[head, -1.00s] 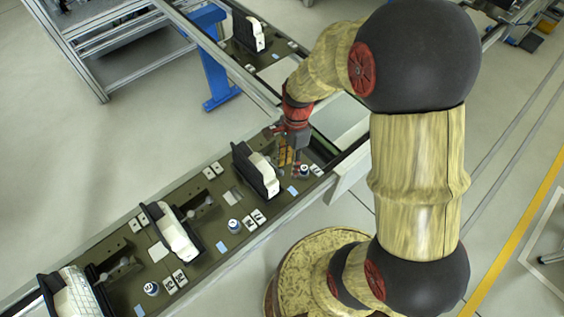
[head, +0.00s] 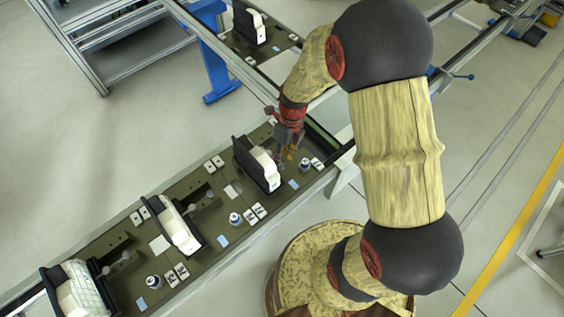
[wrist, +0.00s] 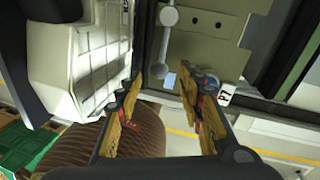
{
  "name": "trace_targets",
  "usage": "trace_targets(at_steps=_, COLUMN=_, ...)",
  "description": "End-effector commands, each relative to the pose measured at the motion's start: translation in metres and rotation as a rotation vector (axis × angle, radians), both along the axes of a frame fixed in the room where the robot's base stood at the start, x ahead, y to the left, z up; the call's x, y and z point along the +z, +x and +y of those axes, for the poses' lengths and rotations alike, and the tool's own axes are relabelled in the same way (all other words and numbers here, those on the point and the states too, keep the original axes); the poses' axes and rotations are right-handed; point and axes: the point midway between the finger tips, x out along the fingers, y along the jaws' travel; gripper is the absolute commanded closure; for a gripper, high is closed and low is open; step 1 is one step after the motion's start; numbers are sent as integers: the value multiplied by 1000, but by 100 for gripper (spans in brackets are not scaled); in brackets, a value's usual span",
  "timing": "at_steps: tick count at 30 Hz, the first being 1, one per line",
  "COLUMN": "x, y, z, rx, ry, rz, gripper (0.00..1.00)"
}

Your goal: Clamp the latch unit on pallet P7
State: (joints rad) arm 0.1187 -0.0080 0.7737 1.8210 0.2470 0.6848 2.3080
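The latch unit (head: 269,172), a white block with a black back plate, stands on the pallet (head: 235,205) nearest my gripper. Its white ribbed body (wrist: 95,60) fills the upper left of the wrist view. I cannot read which pallet is P7; only a "P" shows on the label (wrist: 225,96). A grey clamp lever (wrist: 164,42) with rounded ends lies on the pallet beside the unit. My gripper (head: 287,153) is above the pallet, just right of the unit. Its orange fingers (wrist: 160,97) are apart with nothing between them. The lever end lies beyond the gap; contact cannot be told.
A blue-and-white knob (head: 304,165) stands right of my gripper. More pallets with similar units (head: 180,228) line the conveyor toward the lower left. Another pallet (head: 255,50) sits at the back. A metal rack (head: 120,40) is at upper left. A green crate (wrist: 28,148) shows low left.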

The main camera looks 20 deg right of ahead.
Motion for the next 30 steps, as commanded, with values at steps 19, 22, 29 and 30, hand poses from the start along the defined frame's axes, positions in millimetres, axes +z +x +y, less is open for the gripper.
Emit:
trace_targets(at_steps=19, x=-32, y=-3, z=5, rx=1, ry=0, rz=0, gripper=65)
trace_targets(at_steps=22, x=-32, y=-3, z=5, rx=1, ry=0, rz=0, gripper=71)
trace_targets(at_steps=29, x=-32, y=-3, z=5, rx=1, ry=0, rz=0, gripper=84)
trace_targets(at_steps=30, x=-32, y=-3, z=5, rx=1, ry=0, rz=0, gripper=86)
